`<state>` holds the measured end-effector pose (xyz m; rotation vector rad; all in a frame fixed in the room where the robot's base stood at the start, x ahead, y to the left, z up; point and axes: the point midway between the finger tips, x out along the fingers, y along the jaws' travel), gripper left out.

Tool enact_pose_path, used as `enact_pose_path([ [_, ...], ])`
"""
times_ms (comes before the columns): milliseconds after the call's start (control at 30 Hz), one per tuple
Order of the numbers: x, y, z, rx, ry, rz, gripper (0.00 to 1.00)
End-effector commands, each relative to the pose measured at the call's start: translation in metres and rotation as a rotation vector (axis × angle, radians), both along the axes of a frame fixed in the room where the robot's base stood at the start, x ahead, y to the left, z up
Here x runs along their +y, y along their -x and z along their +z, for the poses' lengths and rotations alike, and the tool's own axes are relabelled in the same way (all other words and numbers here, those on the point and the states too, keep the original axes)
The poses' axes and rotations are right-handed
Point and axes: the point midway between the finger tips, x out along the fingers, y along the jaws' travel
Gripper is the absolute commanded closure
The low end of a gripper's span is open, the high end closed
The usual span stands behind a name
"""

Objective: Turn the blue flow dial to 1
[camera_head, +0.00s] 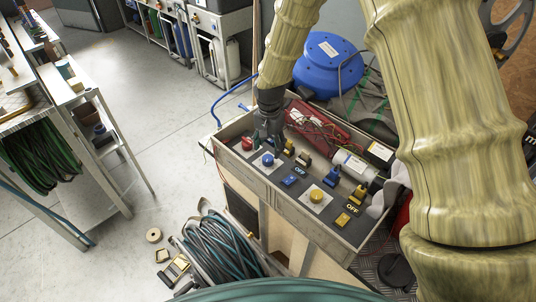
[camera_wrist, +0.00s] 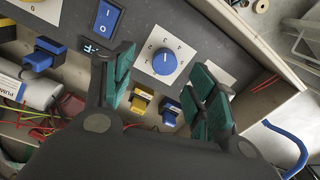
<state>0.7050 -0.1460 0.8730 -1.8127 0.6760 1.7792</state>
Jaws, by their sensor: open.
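The blue flow dial (camera_head: 268,159) is a round knob on a pale square plate on the dark panel of a box. In the wrist view the dial (camera_wrist: 165,62) has a small white mark on top and numerals around it; I cannot read its setting for sure. My gripper (camera_head: 268,128) hangs over the panel just behind the dial in the head view. In the wrist view its green-padded fingers (camera_wrist: 164,68) are spread, one on each side of the dial in the picture. Nothing is between them in their grip, and contact with the dial cannot be told.
A red knob (camera_head: 247,143) is left of the dial. A blue rocker switch (camera_head: 291,181), a yellow dial (camera_head: 316,195) and a yellow rocker (camera_head: 342,219) are to its right. Yellow and blue connectors (camera_wrist: 142,101) stand close behind it. The box rim (camera_head: 290,212) runs along the front.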

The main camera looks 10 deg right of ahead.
Motion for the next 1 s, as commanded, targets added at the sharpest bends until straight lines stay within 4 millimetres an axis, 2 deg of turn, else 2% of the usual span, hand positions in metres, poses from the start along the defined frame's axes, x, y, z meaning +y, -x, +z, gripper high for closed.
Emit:
enact_pose_path([
  [200, 0.002, -0.008, -0.035, 0.010, -0.001, 0.002, 0.42],
  [500, 0.003, -0.009, -0.061, 0.008, 0.000, 0.002, 0.42],
  [700, 0.004, -0.010, -0.068, 0.010, -0.001, 0.004, 0.42],
  [933, 0.003, -0.010, -0.068, 0.009, 0.000, 0.003, 0.42],
  [1000, 0.003, -0.010, -0.068, 0.009, 0.000, 0.004, 0.55],
])
